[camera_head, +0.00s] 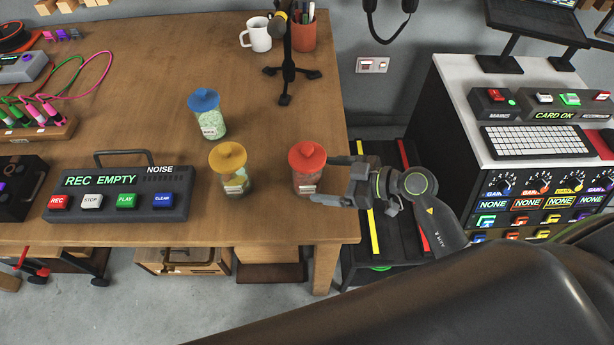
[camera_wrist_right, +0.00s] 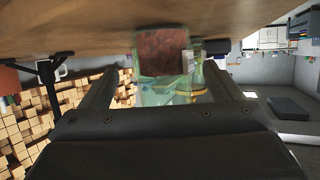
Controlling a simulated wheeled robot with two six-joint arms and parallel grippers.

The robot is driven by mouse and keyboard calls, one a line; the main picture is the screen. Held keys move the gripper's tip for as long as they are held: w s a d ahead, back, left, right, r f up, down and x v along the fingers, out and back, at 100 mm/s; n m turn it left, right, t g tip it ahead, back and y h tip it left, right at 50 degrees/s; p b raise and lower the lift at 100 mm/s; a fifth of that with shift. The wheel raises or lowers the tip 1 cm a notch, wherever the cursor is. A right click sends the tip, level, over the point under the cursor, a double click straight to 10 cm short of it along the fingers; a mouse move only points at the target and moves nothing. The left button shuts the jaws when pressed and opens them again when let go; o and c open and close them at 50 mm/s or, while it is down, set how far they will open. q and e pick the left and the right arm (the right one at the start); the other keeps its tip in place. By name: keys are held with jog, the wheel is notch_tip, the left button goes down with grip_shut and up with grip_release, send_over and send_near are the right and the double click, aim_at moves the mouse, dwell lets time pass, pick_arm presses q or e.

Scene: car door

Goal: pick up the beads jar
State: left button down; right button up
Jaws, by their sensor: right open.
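Three lidded clear jars stand upright on the wooden table (camera_head: 130,85). One has a red lid (camera_head: 307,158), one a yellow lid (camera_head: 229,158) and one a blue lid (camera_head: 204,101). The red-lidded jar (camera_head: 307,183) is nearest the table's right edge. In the right wrist view, which is upside down, a jar with reddish contents (camera_wrist_right: 160,52) and a pale label shows between the fingers. My right gripper (camera_head: 332,180) is open at the red-lidded jar's right side; whether its fingers touch the jar I cannot tell. My left gripper is out of view.
A recorder box (camera_head: 120,195) stands left of the jars. A black stand (camera_head: 288,75), a white mug (camera_head: 257,34) and a pen cup (camera_head: 304,35) are behind. A white console (camera_head: 455,110) stands to the right. Bare table lies between the jars and the front edge.

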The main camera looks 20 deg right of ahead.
aim_at(307, 177)
jog(key=shift+x, duration=2.85)
jog(key=shift+s+a+r, duration=0.1)
jog(key=shift+a+r, duration=0.05)
jog(key=shift+r, duration=0.05)
jog(key=c, duration=1.4)
jog(key=shift+r, duration=0.1)
jog(key=shift+c, duration=0.4)
